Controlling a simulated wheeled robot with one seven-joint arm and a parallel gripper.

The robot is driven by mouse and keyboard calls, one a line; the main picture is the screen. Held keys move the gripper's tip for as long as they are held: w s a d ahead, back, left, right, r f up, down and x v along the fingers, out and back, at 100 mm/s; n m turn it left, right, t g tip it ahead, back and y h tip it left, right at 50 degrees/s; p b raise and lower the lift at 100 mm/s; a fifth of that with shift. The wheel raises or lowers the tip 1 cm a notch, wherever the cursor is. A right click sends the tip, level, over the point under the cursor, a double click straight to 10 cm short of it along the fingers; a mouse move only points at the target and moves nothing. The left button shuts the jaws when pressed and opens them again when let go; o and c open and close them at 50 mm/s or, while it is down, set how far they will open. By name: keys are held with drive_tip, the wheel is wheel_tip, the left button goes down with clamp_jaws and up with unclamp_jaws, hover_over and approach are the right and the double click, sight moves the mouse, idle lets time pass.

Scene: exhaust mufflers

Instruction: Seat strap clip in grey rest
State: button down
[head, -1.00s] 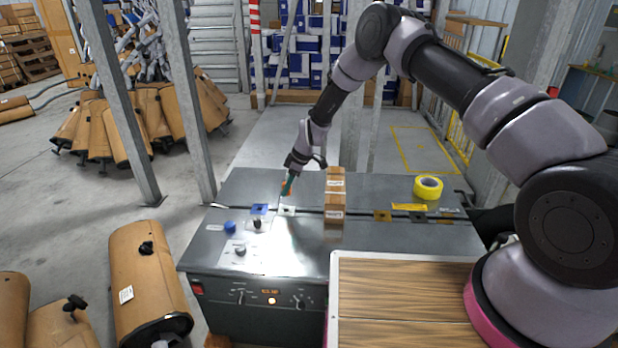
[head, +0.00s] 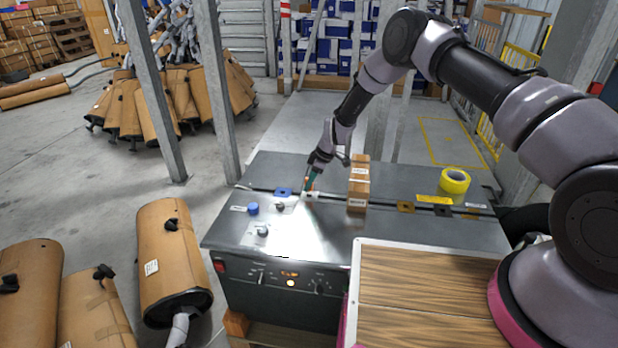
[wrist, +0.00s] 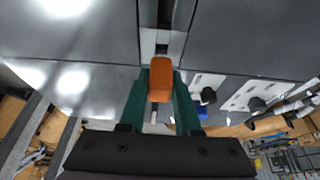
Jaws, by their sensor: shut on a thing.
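The orange strap clip (wrist: 160,82) is between the green fingers of my gripper (wrist: 162,98) in the wrist view, and the fingers are shut on it. In the head view my gripper (head: 308,186) points down at the top of the dark machine, and the clip is only a small orange patch there. A pale grey plate with a dark opening, seemingly the grey rest (wrist: 176,42), lies just beyond the clip in the wrist view. It also shows under the fingertips in the head view (head: 312,196). I cannot tell whether clip and rest touch.
A blue rest (head: 284,192) lies left of the gripper. A tall cardboard box (head: 359,186) stands close on its right. A blue knob (head: 253,208) is at the left.

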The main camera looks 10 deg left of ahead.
drive_tip(key=shift+f, duration=0.85)
drive_tip(key=shift+f, duration=0.4)
idle(1.7)
drive_tip(key=c, duration=0.5)
unclamp_jaws()
drive_tip(key=shift+d, duration=0.1)
drive_tip(key=v, duration=1)
drive_tip(key=shift+r, duration=0.35)
drive_tip(key=shift+d, duration=0.1)
